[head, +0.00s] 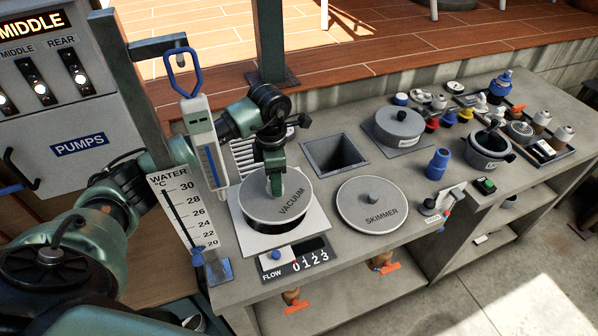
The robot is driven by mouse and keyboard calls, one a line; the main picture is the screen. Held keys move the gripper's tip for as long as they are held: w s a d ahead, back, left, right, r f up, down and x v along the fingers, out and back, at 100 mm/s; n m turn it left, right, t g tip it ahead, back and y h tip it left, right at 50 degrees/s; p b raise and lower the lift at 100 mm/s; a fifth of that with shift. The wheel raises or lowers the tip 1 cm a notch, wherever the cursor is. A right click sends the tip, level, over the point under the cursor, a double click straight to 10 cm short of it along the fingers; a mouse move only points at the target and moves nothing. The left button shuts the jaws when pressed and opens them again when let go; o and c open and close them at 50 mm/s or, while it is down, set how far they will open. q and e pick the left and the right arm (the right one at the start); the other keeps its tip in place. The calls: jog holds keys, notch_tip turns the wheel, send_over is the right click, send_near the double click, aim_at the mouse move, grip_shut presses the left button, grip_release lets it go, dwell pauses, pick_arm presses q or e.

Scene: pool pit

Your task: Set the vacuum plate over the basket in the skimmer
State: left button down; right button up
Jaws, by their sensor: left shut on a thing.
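The grey round vacuum plate (290,206), marked VACUUM, is over the skimmer opening (268,228), a dark round well in a pale square surround (312,232). My left gripper (275,187) comes down from above and is shut on the plate's middle fitting. A dark band shows below the plate's front edge; I cannot tell whether the plate rests on anything. The basket is hidden beneath it. The grey skimmer lid (365,217), marked SKIMMER, lies on the counter to the right. My right gripper is out of view.
A water thermometer board (185,215) stands at left. A square hole (335,153) opens behind. A lidded round pot (398,127), a blue fitting (438,165) and several bottles crowd the right side.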

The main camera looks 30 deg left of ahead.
pick_arm(q)
jog(key=shift+s+a, duration=0.2)
jog(key=shift+s+a+f+b, duration=0.15)
jog(key=shift+s+f+b, duration=0.1)
jog(key=shift+f, duration=0.1)
jog(key=shift+s+a+f+b, duration=0.1)
jog(key=shift+a+f+b, duration=0.05)
jog(key=shift+f+b, duration=0.15)
jog(key=shift+f, duration=0.4)
jog(key=shift+w+d+f+b, duration=0.15)
jog(key=shift+f+b, duration=0.2)
jog(key=shift+f, duration=0.35)
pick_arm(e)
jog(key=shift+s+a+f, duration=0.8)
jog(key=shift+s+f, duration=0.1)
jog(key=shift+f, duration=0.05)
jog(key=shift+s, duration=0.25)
pick_arm(q)
jog(key=shift+f+b, duration=0.1)
jog(key=shift+b, duration=0.2)
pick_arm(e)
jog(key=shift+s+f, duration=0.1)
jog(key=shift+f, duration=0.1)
